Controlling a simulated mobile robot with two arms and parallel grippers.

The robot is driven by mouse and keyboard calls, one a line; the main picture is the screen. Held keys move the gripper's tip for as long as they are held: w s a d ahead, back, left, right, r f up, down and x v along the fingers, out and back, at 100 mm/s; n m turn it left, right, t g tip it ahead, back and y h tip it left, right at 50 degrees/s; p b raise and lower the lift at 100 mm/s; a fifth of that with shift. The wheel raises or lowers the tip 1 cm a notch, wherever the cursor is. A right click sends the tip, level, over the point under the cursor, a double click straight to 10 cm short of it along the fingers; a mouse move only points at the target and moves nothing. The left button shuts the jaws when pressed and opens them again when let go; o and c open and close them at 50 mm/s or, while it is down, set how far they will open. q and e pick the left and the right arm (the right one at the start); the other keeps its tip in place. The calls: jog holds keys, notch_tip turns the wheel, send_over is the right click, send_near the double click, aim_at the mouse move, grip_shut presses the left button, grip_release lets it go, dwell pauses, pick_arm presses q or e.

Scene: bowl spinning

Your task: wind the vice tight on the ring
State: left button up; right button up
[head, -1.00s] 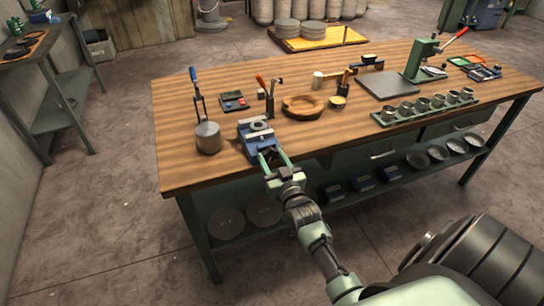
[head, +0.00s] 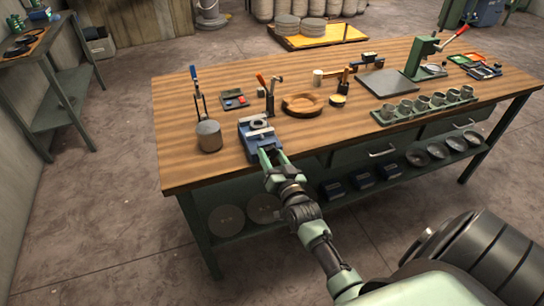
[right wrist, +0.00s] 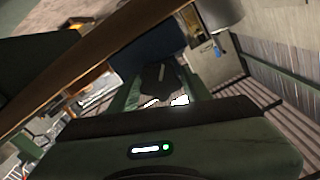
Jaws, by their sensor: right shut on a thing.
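The blue vice (head: 249,125) stands at the front edge of the wooden workbench. A grey metal ring (head: 257,125) lies at the top of the vice, by its jaws; I cannot tell how tightly it is held. My right gripper (head: 268,156) is at the near end of the vice, shut on its handle, which the fingers mostly hide. In the right wrist view the two green fingers (right wrist: 161,92) stand on either side of a dark handle part (right wrist: 158,78), with the blue vice body (right wrist: 147,52) beyond. My left gripper is not in view.
A grey cylinder with a blue-handled tool (head: 208,136) stands left of the vice. A toggle clamp (head: 270,98) and a wooden bowl (head: 303,104) are behind and right. A green rack of cups (head: 425,106) is farther right. The bench front left is bare.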

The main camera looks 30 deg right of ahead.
jog(key=shift+f, duration=0.2)
jog(key=o, duration=1.4)
jog(key=shift+r, duration=0.1)
jog(key=shift+c, duration=0.2)
jog(key=b+v, duration=0.1)
jog(key=v, duration=0.7)
jog(key=shift+w, duration=0.1)
